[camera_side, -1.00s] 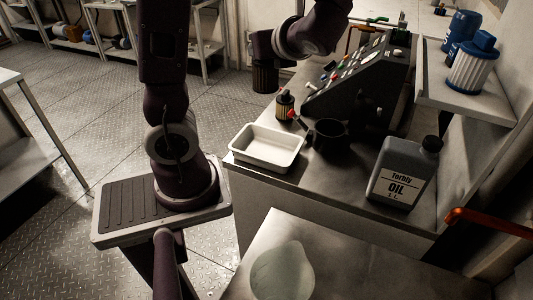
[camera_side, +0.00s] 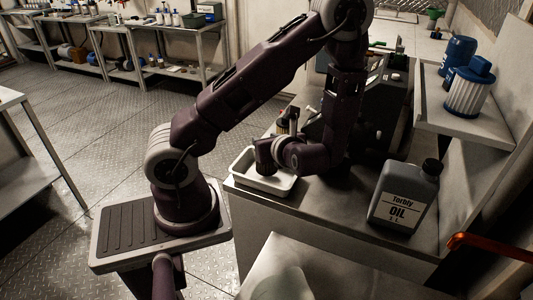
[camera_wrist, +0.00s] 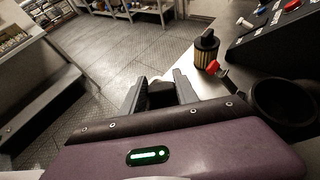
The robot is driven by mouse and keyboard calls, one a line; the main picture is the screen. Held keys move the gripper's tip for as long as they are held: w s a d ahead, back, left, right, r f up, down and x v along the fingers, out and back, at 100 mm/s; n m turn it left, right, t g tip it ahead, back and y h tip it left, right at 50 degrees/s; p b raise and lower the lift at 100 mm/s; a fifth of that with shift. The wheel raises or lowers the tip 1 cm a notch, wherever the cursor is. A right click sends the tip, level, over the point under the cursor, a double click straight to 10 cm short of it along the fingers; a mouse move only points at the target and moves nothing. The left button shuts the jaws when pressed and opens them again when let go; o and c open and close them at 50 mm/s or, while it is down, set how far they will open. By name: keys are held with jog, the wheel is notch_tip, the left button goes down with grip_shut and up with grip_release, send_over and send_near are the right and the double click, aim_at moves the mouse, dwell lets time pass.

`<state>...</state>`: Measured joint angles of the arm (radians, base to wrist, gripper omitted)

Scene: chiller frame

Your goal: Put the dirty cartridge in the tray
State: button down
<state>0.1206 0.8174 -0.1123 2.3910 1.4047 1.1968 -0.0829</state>
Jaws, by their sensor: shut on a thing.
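The white tray (camera_side: 238,168) sits at the left front corner of the metal bench. My gripper (camera_side: 265,146) is over the tray, pointing down. It is shut on the dark, dirty cartridge (camera_side: 266,164), whose lower end is at or inside the tray; whether it touches the tray floor cannot be told. In the wrist view the two fingers of my gripper (camera_wrist: 160,90) stand either side of the dark cartridge (camera_wrist: 161,98). Most of the cartridge is hidden there by my wrist.
A small yellowish cartridge with a black top (camera_wrist: 207,50) stands behind the tray, near a red-handled part (camera_wrist: 213,67). A black round cup (camera_wrist: 285,100) is at the right. A grey oil jug (camera_side: 405,195) and blue-white filter (camera_side: 469,85) stand further right.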

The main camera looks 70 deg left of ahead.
notch_tip(320, 180, down, 3)
jog(key=shift+r, duration=0.1)
jog(key=c, duration=0.9)
grip_release()
